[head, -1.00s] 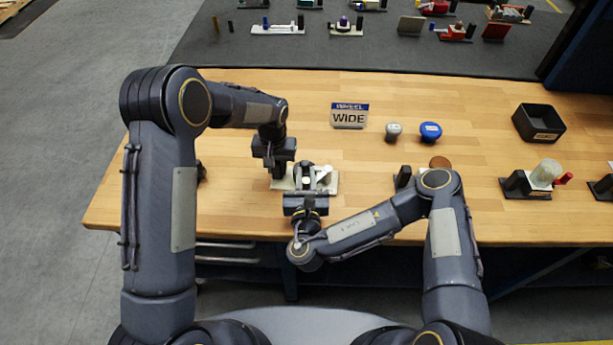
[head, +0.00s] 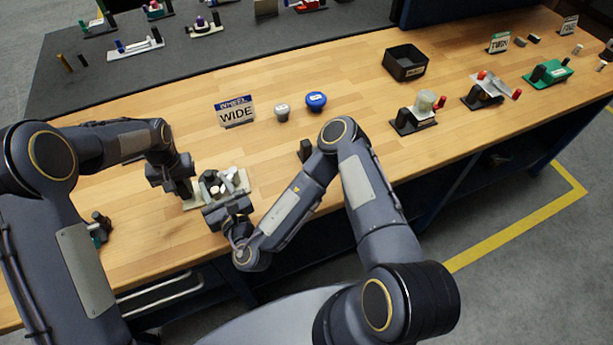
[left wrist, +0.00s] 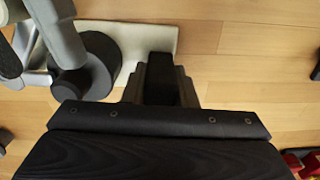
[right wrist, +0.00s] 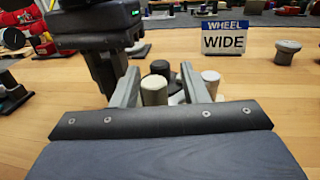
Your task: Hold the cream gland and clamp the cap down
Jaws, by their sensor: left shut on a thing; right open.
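The cream gland (head: 243,180) is a pale plate with dark and metallic parts, near the front edge of the bench in the head view. Its plate (left wrist: 150,38) also shows in the left wrist view. My right gripper (head: 222,203) is at the gland's front side. In the right wrist view its fingers (right wrist: 160,88) stand open, with a cream-topped cylinder (right wrist: 154,92) showing between them. I cannot tell which part is the cap, or whether either finger touches it.
A WHEEL WIDE sign (head: 236,111), a grey knob (head: 282,112) and a blue knob (head: 316,101) stand behind the gland. A black bin (head: 406,62) is farther right, with clamp fixtures (head: 414,118) near it. Bare wood lies between the sign and the gland.

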